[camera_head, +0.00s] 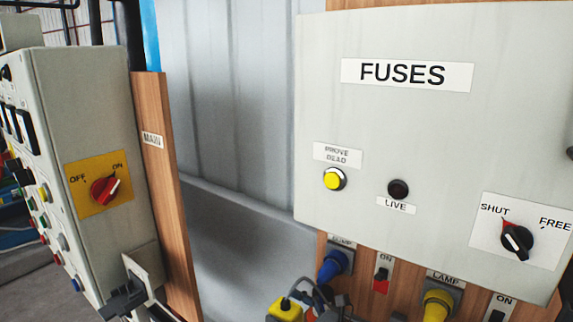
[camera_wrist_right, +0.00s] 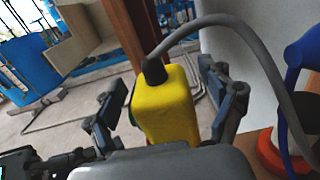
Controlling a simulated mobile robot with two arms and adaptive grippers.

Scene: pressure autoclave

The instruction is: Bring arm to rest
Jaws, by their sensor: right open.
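My right gripper (camera_head: 320,300) shows in part at the bottom of the head view, beside a yellow box-like plug or pendant (camera_head: 284,311). In the right wrist view the two dark fingers of the right gripper (camera_wrist_right: 163,100) stand apart, one on each side of the yellow box (camera_wrist_right: 165,108). A grey cable (camera_wrist_right: 215,24) leaves the box's dark top. The jaws are open; whether a finger touches the box I cannot tell.
The FUSES box (camera_head: 445,130) hangs at the right, its black knob (camera_head: 517,240) near SHUT. A blue plug (camera_head: 332,265) and a yellow plug (camera_head: 437,306) sit below it. The MAIN panel (camera_head: 85,140) with a red knob (camera_head: 104,190) stands left.

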